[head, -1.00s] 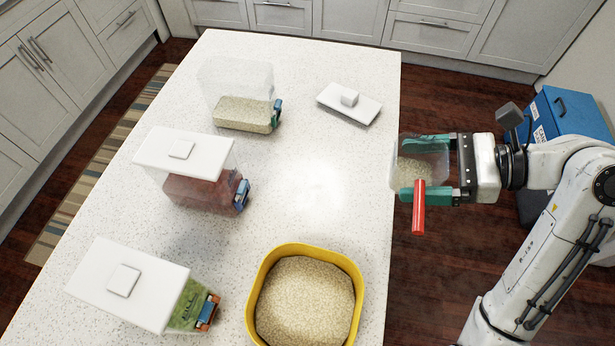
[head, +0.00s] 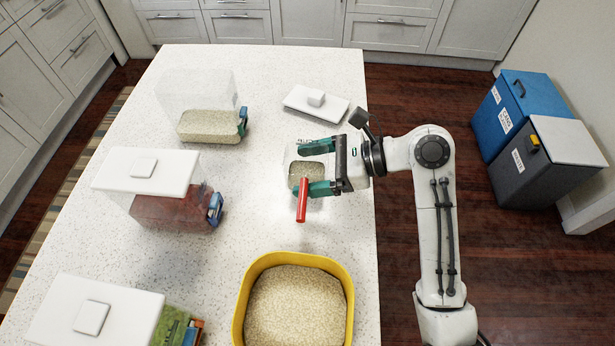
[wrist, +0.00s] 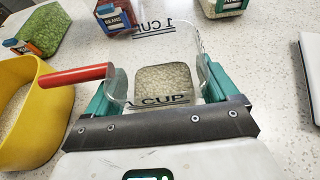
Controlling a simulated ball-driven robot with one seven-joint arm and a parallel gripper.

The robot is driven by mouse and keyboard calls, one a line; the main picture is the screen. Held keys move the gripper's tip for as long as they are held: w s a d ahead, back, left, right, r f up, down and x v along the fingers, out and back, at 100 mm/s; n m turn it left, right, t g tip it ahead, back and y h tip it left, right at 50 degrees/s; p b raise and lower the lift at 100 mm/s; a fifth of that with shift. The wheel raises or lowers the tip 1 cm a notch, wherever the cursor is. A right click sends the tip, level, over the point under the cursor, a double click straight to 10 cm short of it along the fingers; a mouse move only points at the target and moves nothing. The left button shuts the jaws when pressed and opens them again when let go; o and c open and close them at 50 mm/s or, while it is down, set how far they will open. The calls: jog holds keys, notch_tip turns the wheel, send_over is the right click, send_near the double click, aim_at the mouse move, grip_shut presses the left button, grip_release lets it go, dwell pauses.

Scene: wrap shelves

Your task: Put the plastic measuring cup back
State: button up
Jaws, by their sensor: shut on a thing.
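The clear plastic measuring cup (head: 306,173) with a red handle (head: 302,200) holds pale grain. My gripper (head: 318,168) is shut on it, with the green fingers on either side of its walls. The cup is over the right part of the white counter. In the wrist view the cup (wrist: 165,75) is marked "1 CUP" and its red handle (wrist: 76,75) points left. The gripper (wrist: 168,98) also shows there. I cannot tell whether the cup touches the counter.
A yellow tub (head: 346,290) of grain stands at the front. An open clear container (head: 185,92) with some grain is at the back left, and a white lid (head: 315,104) lies at the back right. Two white-lidded containers (head: 170,164) (head: 110,310) stand on the left. Counter around the cup is clear.

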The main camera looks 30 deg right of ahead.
aim_at(308, 179)
jog(key=f, duration=0.3)
jog(key=shift+w+a+f, duration=0.2)
jog(key=shift+f, duration=0.2)
jog(key=o, duration=1)
jog(key=v, duration=1.2)
jog(key=shift+r, duration=0.1)
